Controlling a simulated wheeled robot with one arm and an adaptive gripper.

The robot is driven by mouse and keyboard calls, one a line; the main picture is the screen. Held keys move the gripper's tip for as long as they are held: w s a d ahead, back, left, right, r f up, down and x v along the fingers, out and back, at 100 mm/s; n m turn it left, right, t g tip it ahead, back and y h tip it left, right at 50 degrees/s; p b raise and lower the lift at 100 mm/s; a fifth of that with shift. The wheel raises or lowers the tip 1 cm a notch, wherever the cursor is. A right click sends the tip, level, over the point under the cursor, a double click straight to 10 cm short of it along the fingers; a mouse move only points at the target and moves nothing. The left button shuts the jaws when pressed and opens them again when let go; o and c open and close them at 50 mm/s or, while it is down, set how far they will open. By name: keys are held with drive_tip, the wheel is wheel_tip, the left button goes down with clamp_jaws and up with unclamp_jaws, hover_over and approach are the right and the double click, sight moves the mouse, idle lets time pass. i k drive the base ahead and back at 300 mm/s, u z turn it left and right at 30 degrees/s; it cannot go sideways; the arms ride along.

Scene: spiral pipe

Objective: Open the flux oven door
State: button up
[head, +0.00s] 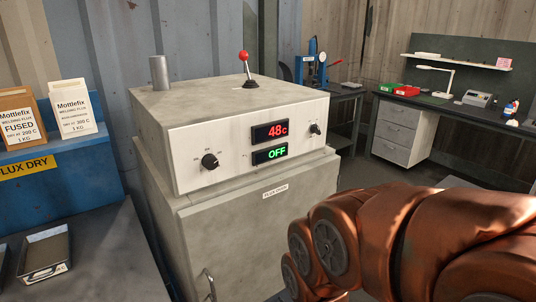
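The flux oven (160,185) is a grey metal cabinet in the middle of the head view. Its upper panel has a black knob, a red "48c" display, a green "OFF" display and a small switch. The door (240,235) is below the panel, under a small label, and looks shut. A curved metal handle (208,285) shows at the door's lower left, cut off by the bottom edge. My copper-coloured arm crosses the lower right, in front of the door's right part. My gripper is not in view.
A red-knobbed lever (244,57) and a short pipe (159,73) stand on the oven top. Left is a blue shelf with flux boxes (72,107) and a metal tray (44,254) on a dark table. A workbench (430,108) with drawers stands at the back right, with floor before it.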

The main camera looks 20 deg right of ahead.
sight(236, 242)
drive_tip(key=u, duration=0.15)
drive_tip(key=k, duration=0.25)
drive_tip(key=u, duration=1.05)
drive_tip(key=k, duration=1.1)
drive_tip(key=u, duration=0.3)
drive_tip(key=i, duration=0.7)
drive_tip(key=u, duration=0.15)
